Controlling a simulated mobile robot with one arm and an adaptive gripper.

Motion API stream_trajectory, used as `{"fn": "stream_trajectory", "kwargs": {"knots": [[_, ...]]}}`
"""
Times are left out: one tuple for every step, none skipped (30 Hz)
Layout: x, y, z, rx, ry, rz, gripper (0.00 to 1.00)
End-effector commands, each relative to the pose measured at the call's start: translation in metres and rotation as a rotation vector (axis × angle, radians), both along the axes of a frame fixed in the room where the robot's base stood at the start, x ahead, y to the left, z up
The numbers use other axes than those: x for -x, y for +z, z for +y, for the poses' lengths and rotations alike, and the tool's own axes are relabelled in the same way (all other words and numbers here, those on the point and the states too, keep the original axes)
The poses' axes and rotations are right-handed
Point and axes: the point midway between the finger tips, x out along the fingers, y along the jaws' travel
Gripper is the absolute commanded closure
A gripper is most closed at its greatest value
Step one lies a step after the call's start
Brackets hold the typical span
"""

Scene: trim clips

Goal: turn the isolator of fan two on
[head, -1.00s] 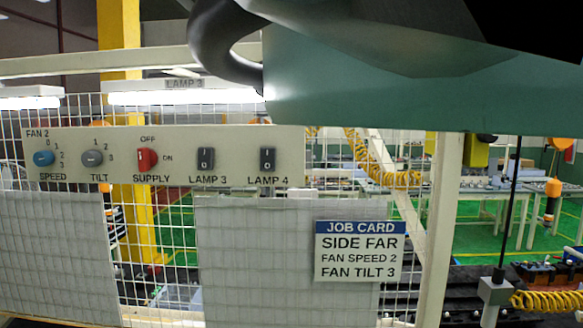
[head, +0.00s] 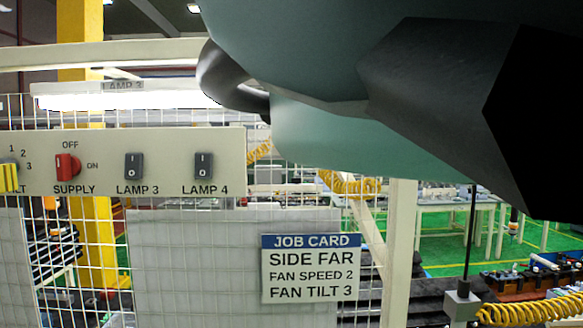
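The isolator of fan two is the red SUPPLY knob (head: 67,165) on the pale switch panel (head: 222,165), at the left in the head view. OFF is marked above it and ON to its right. Its handle looks roughly upright, towards OFF, though it is small. A yellow ribbed piece (head: 9,178) stands in front of the TILT knob at the left edge, apart from the red knob. It may be a fingertip of my gripper; I cannot tell. No other part of my gripper shows clearly.
LAMP 3 (head: 134,166) and LAMP 4 (head: 203,166) rocker switches sit right of the red knob. A job card (head: 311,268) hangs below the panel on the mesh. My arm fills the upper right. A pale post (head: 400,250) stands right of the card.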

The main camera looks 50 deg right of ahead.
Motion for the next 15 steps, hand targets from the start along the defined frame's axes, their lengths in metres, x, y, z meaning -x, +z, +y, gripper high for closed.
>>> {"fn": "stream_trajectory", "kwargs": {"knots": [[-0.003,0.005,-0.009,0.005,-0.012,0.004,0.54],[-0.005,0.006,-0.012,0.005,-0.012,0.005,0.54],[-0.008,0.006,-0.017,0.003,-0.013,0.007,0.54],[-0.01,0.004,-0.02,0.002,-0.012,0.005,0.54],[-0.012,0.004,-0.021,0.005,-0.01,0.001,0.54],[-0.014,0.004,-0.023,0.007,-0.009,-0.001,0.54],[-0.016,0.004,-0.024,0.006,-0.009,-0.002,0.54],[-0.017,0.004,-0.026,0.007,-0.01,-0.003,0.54],[-0.019,0.004,-0.029,0.007,-0.01,-0.003,0.54],[-0.02,0.004,-0.03,0.006,-0.009,-0.002,0.54],[-0.021,0.004,-0.032,0.005,-0.009,-0.002,0.54],[-0.023,0.003,-0.034,0.004,-0.01,-0.001,0.54],[-0.024,0.002,-0.036,0.003,-0.01,0.002,0.54],[-0.025,0.002,-0.038,0.001,-0.012,0.002,0.54],[-0.027,0.003,-0.042,-0.002,-0.013,0.004,0.54]]}}
